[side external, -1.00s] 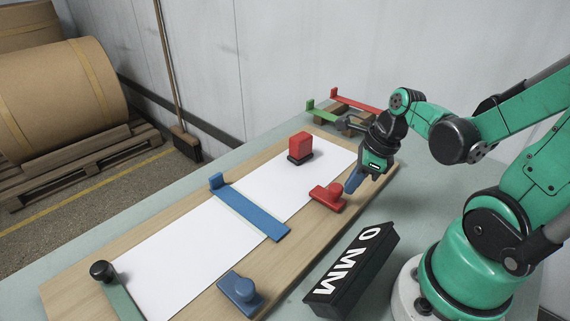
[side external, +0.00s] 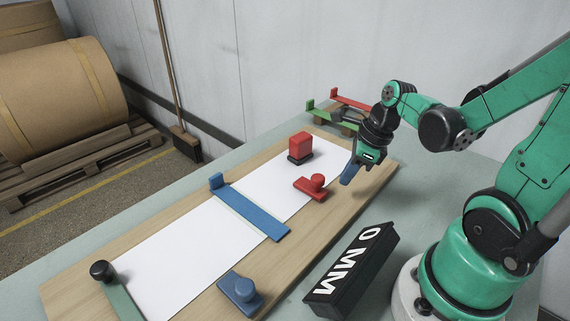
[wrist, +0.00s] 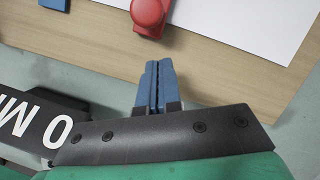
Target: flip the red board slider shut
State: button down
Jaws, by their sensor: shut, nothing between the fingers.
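The red board slider (side external: 311,187) is a flat red piece with a round knob, lying over the near long edge of the white paper on the wooden board (side external: 330,225). It also shows at the top of the wrist view (wrist: 149,14). My gripper (side external: 346,181) has blue fingers and is just right of the slider in the side view, with a small gap. In the wrist view my fingers (wrist: 154,64) are together and empty, pointing toward the slider's knob without touching it.
A red block (side external: 300,146) on a dark base stands on the paper's far side. A blue bar (side external: 250,212) crosses the paper. A blue slider (side external: 241,290) sits at the near edge. A black "0 MM" box (side external: 350,265) is on the table. Colored bars (side external: 352,100) rest on a rack behind.

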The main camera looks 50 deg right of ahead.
jog(key=s+v, duration=0.1)
jog(key=v, duration=0.9)
jog(key=shift+d, duration=0.25)
jog(key=w+a+f+n+t+h, duration=0.1)
jog(key=a+n, duration=0.4)
jog(key=n, duration=1)
jog(key=w+a+n+t, duration=0.2)
jog(key=w+a+n, duration=0.3)
jog(key=n, duration=1)
jog(key=shift+w+a+f+n+t+h, duration=0.3)
jog(key=shift+w+a+f+t+h, duration=0.05)
jog(key=shift+w+a+t+h, duration=0.1)
